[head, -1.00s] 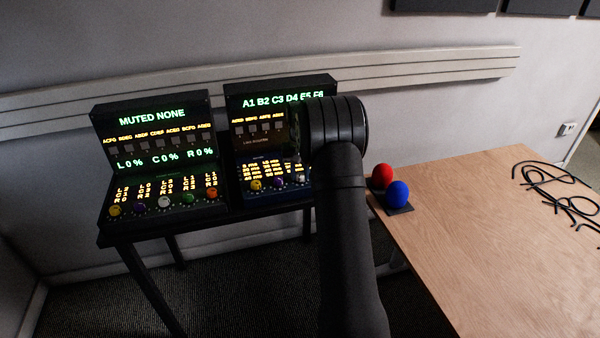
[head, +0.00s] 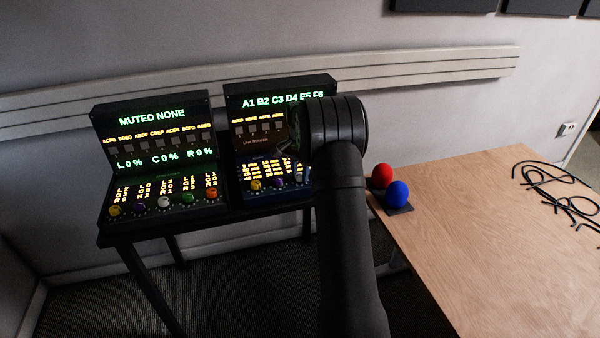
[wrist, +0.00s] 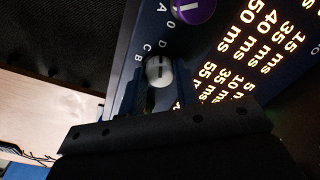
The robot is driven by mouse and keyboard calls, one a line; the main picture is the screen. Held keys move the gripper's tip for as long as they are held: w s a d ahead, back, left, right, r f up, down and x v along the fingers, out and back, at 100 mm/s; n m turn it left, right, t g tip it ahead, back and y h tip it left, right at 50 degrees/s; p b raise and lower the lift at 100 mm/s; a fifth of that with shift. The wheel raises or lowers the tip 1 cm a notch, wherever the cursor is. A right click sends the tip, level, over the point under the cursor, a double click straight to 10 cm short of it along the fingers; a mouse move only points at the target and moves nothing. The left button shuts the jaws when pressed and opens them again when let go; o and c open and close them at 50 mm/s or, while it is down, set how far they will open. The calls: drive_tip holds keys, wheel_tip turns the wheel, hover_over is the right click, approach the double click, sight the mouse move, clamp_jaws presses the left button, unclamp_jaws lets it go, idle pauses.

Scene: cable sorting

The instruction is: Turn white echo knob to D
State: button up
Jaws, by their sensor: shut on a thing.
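The white echo knob (wrist: 159,71) sits on the blue panel between the two fingers of my gripper (wrist: 160,92) in the wrist view. The fingers are shut on its sides. A short dark mark shows on its face. Small letters, including D, C and B, are printed beside it. I cannot tell exactly which letter the mark points to. In the head view, the white knob (head: 301,178) shows at the right end of the right console's knob row, and my arm hides most of my gripper there.
A purple knob (wrist: 194,9) is close to the white one. The left console (head: 160,165) has several coloured knobs. A red ball (head: 382,175) and a blue ball (head: 398,194) sit at the wooden table's (head: 470,240) left edge. Black cables (head: 560,195) lie at its right.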

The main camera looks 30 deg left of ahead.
sight(300, 174)
drive_tip(key=shift+m, duration=0.3)
drive_tip(key=o, duration=1)
drive_tip(key=shift+c, duration=0.2)
wheel_tip(300, 174, up, 18)
drive_tip(key=shift+f, duration=0.25)
drive_tip(key=shift+f, duration=0.1)
wheel_tip(300, 174, down, 17)
drive_tip(key=shift+f, duration=0.15)
idle(0.5)
